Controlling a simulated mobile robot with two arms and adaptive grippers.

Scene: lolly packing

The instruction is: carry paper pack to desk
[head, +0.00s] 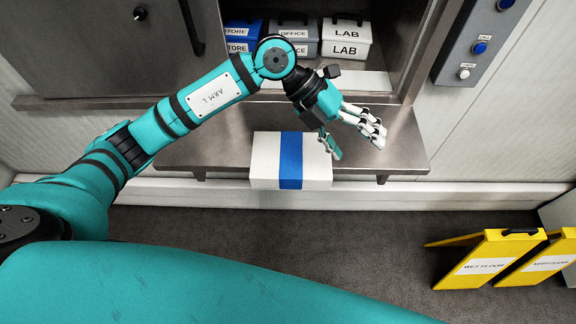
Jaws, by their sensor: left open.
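The paper pack, a white block with a blue band (291,160), sits at the front edge of a metal ledge (395,150) below an open cabinet. My left gripper (357,147) is open and empty, at the upper right corner of the pack. Its teal finger overlaps the pack's right end in the picture; I cannot tell whether it touches. The other fingers point to the right of the pack. My right gripper is not in view. I see no desk.
The open cabinet holds a blue STORE box (240,35), a grey OFFICE box (292,35) and a white LAB box (346,40). Two yellow floor signs (490,255) stand at lower right. A button panel (480,45) is at upper right. Dark floor (380,240) below the ledge is clear.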

